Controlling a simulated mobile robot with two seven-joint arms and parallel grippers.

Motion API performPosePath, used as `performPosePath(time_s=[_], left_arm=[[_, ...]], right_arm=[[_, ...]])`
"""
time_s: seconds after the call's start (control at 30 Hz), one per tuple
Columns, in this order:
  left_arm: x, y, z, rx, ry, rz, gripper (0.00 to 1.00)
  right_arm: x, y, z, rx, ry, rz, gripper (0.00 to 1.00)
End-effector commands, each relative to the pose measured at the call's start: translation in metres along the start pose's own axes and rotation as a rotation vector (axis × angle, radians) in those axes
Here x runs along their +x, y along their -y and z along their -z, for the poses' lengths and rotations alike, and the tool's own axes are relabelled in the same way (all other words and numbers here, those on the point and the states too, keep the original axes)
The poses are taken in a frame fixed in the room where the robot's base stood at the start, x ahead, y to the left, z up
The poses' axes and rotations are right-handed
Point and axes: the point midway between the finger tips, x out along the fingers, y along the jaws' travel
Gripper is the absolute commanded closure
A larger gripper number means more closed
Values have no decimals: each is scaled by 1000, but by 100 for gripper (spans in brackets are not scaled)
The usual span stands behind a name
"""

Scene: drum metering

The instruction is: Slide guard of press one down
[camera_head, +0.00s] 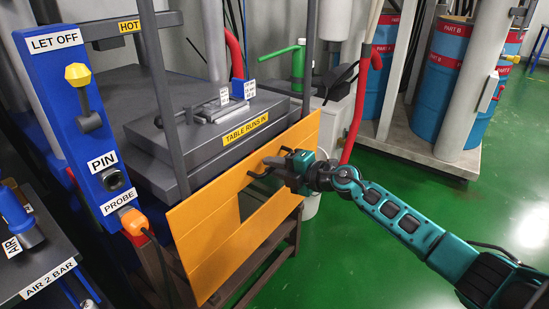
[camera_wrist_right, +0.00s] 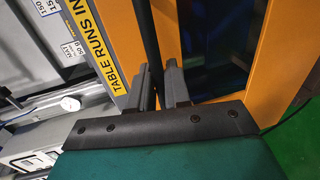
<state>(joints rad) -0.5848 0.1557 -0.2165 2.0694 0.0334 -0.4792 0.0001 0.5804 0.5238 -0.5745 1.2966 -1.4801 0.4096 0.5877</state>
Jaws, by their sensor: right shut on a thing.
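The guard (camera_head: 200,229) is an orange panel with a dark window, standing in front of the press table, its top edge a little below the table top at the left. It also shows in the wrist view (camera_wrist_right: 268,60). My right gripper (camera_head: 277,169) is at the upper part of the guard, shut on its black handle (camera_head: 257,174). In the wrist view the two fingers (camera_wrist_right: 163,88) stand either side of a dark bar that runs up the picture. The exact contact is partly hidden by the fingers. My left gripper is not in view.
The grey press table (camera_head: 196,138) carries a metal fixture behind the guard. A blue post (camera_head: 72,105) with a yellow knob, pin and probe stands left. A red curved bar (camera_head: 358,115) rises close by my right gripper. Blue drums (camera_head: 437,85) stand at the back right. Green floor is clear at right.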

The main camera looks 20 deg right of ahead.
Motion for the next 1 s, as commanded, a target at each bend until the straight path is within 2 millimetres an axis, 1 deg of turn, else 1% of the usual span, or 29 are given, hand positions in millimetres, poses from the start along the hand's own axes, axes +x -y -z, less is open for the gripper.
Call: performPosePath(time_s=[0.03, 0.1, 0.5, 0.53, 0.67, 1.0], left_arm=[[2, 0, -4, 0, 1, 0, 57], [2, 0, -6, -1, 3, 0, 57], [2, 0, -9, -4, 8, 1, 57], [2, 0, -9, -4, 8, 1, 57], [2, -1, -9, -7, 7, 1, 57], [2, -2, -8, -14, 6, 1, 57]], right_arm=[[1, 10, 2, 2, -4, 8, 100], [2, 12, 2, 3, -5, 7, 100], [2, 16, 2, 1, -5, 13, 100], [2, 16, 2, 1, -5, 13, 82], [2, 16, 2, 1, -5, 12, 70], [2, 12, 1, 1, -4, 6, 70]])
